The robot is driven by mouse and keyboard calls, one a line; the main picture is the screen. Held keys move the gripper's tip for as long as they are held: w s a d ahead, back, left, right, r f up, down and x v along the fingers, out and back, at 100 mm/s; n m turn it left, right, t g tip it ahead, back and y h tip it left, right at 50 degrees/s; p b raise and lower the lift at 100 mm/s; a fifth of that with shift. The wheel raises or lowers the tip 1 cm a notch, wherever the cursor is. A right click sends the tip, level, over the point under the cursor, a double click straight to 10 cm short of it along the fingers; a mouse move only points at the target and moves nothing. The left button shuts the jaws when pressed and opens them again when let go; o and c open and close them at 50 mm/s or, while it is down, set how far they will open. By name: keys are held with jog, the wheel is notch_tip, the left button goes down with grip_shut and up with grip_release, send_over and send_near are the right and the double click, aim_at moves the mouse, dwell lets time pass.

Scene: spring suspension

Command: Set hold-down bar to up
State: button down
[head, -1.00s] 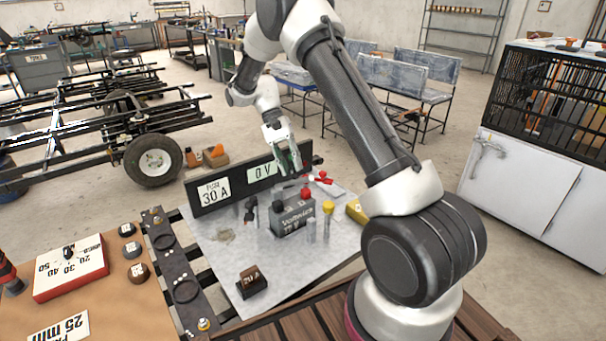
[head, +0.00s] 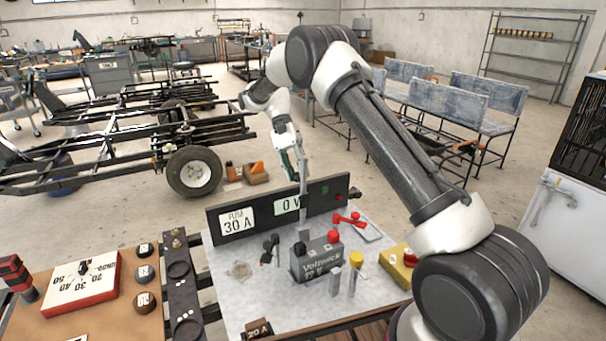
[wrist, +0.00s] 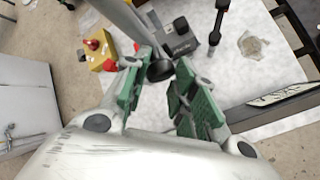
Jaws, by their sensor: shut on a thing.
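The hold-down bar (head: 303,176) is a slim grey bar that stands close to upright above the grey battery (head: 318,263) in the head view. In the wrist view the bar (wrist: 124,18) runs down from the top edge to a round black knob between the green finger pads. My gripper (head: 296,162) is shut on the bar, with a pad on each side. It also shows in the wrist view (wrist: 163,78). The battery (wrist: 180,40) lies beyond the fingers there. The bar's lower end and joint are hard to make out.
A black panel (head: 330,194) with a fuse card and a 0 V display stands behind the battery. A red clamp-like part (head: 348,219) and a yellow block (head: 398,270) lie to the right. Dark upright parts (head: 270,248) stand left of the battery.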

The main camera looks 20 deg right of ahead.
jog(key=shift+w+a+f+g, duration=0.2)
jog(key=shift+w+f+g, duration=0.2)
jog(key=shift+w+f, duration=0.15)
jog(key=shift+w+a+f+g, duration=0.2)
jog(key=shift+w+f+g, duration=0.25)
jog(key=shift+f, duration=0.2)
jog(key=c, duration=1.5)
grip_release()
jog(key=o, duration=0.4)
jog(key=shift+w+a+f, duration=0.15)
jog(key=shift+f, duration=0.05)
jog(key=shift+c, duration=0.2)
jog(key=shift+r, duration=0.1)
jog(key=shift+r, duration=0.1)
jog(key=shift+d, duration=0.2)
